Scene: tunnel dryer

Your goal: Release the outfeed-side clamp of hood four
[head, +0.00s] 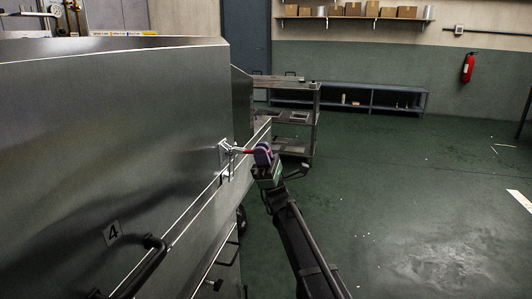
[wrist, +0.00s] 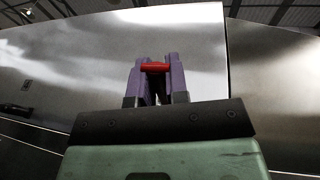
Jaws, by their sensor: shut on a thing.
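Hood four (head: 120,130) is a large steel hood marked with a 4 plate, filling the left of the head view. The clamp (head: 226,155) sits on its side near the lower seam, at the far end. It has a red handle (head: 243,151) that sticks out to the right. My gripper (head: 262,153) has purple fingers and is at the end of that handle. In the wrist view, the red handle (wrist: 156,67) lies across between the two purple fingertips of my gripper (wrist: 157,78), which are shut on it. The clamp body is hidden in the wrist view.
A black bar handle (head: 140,268) sits on the hood's near side. A grey shelved cart (head: 300,115) stands just beyond the clamp. A low bench (head: 370,97) runs along the back wall. The green floor (head: 420,190) to the right is mostly clear.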

